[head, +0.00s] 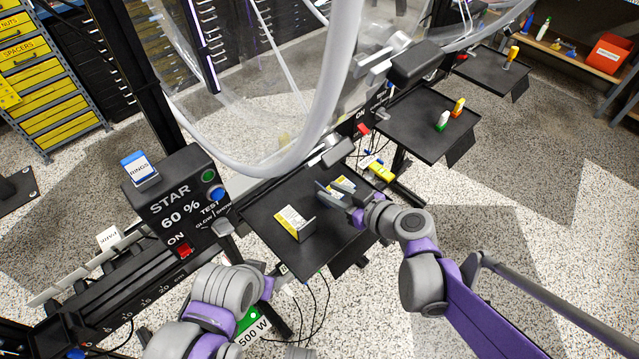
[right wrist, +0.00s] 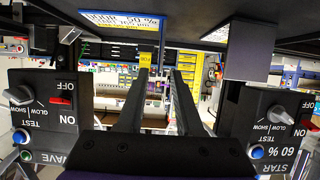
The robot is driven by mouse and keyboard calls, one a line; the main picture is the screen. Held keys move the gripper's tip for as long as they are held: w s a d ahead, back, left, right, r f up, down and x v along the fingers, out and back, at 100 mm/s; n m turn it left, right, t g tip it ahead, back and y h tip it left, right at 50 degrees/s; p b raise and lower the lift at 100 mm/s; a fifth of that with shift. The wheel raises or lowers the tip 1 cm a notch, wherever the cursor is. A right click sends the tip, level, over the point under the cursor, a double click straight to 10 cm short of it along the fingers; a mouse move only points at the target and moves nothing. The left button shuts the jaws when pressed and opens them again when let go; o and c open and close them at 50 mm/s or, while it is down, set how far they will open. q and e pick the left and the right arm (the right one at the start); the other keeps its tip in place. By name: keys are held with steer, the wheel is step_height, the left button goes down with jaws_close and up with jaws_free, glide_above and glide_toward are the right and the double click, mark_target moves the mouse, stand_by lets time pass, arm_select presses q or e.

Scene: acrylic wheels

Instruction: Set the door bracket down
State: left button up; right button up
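A dark bracket-like piece with a yellow and white label (head: 293,221) rests on the black tray (head: 322,243) in the middle of the head view. A second yellow and white label (head: 343,186) shows farther back on the tray, partly behind my right gripper (head: 329,194). I cannot tell for sure which is the door bracket. My right gripper is low over the tray, right of the first piece. In the right wrist view its two dark fingers (right wrist: 158,80) stand apart, with background showing between them. My left arm enters at the bottom; its gripper is not visible.
A black STAR control box (head: 180,200) stands left of the tray. A large clear wheel (head: 250,90) rises behind it. Another black tray (head: 425,125) holds small green and yellow items. A yellow item (head: 381,172) lies beyond the near tray.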

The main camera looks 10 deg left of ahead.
steer(key=v, duration=0.5)
steer(key=shift+s+d+r+p, duration=0.1)
steer(key=shift+d+p, duration=0.05)
steer(key=shift+p, duration=0.15)
steer(key=s+d+f+m+g+h, duration=0.1)
steer(key=s+d+f+m+h, duration=0.2)
steer(key=s+d, duration=0.6)
steer(key=s+d+f+m+g+h, duration=0.1)
steer(key=s+d+f+m+h, duration=0.3)
steer(key=s+d+m+h, duration=0.4)
steer(key=s+d, duration=0.1)
steer(key=d, duration=0.3)
steer(key=shift+f+g, duration=0.2)
steer(key=shift+g, duration=0.1)
steer(key=shift+w+d, duration=0.1)
steer(key=shift+d, duration=0.05)
step_height(320, 180, up, 9)
steer(key=w+p, duration=0.1)
steer(key=p, duration=0.7)
steer(key=shift+w, duration=0.25)
steer(key=shift+r, duration=0.15)
